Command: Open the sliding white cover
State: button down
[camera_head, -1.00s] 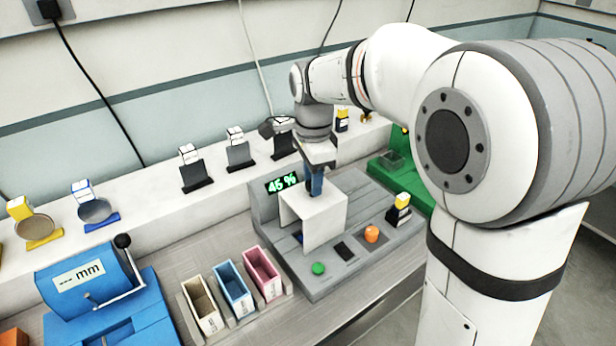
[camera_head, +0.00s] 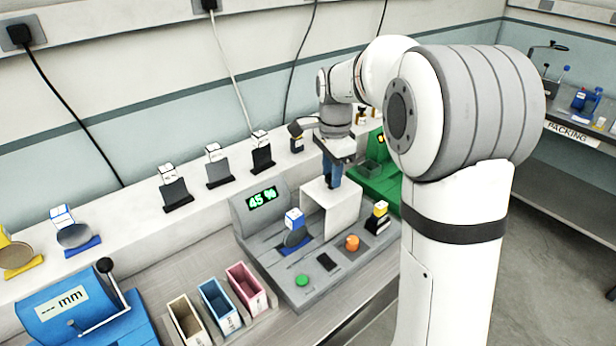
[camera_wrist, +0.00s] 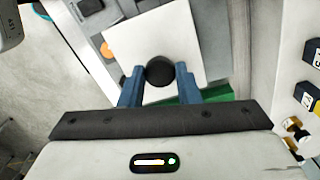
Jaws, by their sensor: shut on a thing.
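The white cover (camera_head: 338,215) is a box-like hood on the grey machine (camera_head: 275,265). It stands toward the machine's right side. My gripper (camera_head: 331,182) is above the cover, with its blue fingers pointing down. In the wrist view my gripper (camera_wrist: 160,82) is shut on the round black knob (camera_wrist: 160,72) on top of the white cover (camera_wrist: 150,40). To the left of the cover, a blue-and-white module (camera_head: 294,220) on a dark round holder (camera_head: 295,238) stands uncovered on the machine. The green display (camera_head: 262,198) reads 45 %.
An orange button (camera_head: 352,243), a green button (camera_head: 301,280) and a yellow-topped module (camera_head: 380,209) are on the machine near the cover. A green machine (camera_head: 376,180) stands behind it. Cream, blue and pink bins (camera_head: 246,284) stand at the front left.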

jog(key=shift+w+d, duration=0.1)
jog(key=shift+d, duration=0.1)
jog(key=c, duration=1.1)
grip_release()
jog(key=shift+o, duration=0.2)
notch_tip(320, 180, up, 8)
jog(key=shift+f, duration=0.1)
